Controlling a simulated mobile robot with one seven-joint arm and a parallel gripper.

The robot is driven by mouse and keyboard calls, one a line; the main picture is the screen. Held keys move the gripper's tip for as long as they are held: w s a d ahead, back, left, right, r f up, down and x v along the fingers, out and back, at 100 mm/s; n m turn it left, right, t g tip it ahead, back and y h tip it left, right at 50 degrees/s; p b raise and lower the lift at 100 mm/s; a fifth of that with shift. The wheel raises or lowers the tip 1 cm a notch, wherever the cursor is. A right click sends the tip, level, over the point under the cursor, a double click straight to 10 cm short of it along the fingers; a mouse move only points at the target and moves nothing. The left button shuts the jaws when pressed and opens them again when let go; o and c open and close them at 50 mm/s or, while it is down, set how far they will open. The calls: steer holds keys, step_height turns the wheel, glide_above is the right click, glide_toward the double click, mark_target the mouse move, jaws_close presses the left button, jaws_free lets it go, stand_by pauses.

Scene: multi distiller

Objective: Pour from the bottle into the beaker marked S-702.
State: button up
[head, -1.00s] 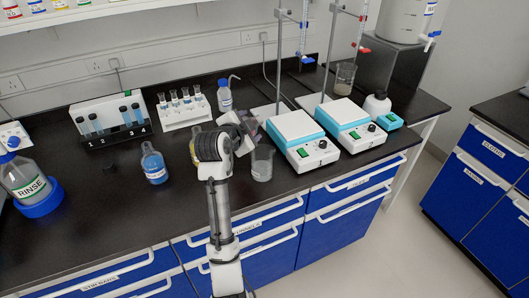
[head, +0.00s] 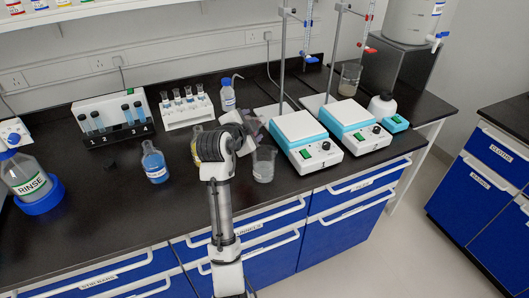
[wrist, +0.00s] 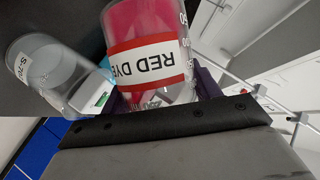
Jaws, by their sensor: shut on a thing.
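A clear vessel labelled RED DYE (wrist: 145,62), with red liquid in it, is between the fingers of my gripper (wrist: 165,98) in the wrist view. It looks tilted there, and my gripper is shut on it. A clear beaker (wrist: 48,72) with a label starting S-70 stands just left of it; the last digit is cut off. In the head view a beaker (head: 264,164) with greyish contents stands on the black bench, just right of my gripper. My wrist hides most of the held vessel in that view.
Two hotplate stirrers (head: 308,148) with stands are close on the right. A blue-liquid flask (head: 154,165) is left of my arm. A tube rack (head: 187,112) and a wash bottle (head: 227,95) stand behind. A RINSE bottle (head: 28,180) is far left. The front left bench is clear.

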steer(key=shift+w+a+r+m+t+b, duration=0.1)
steer(key=shift+a+r+m+t+b, duration=0.05)
steer(key=shift+r+m+t+b, duration=0.25)
stand_by(1.3)
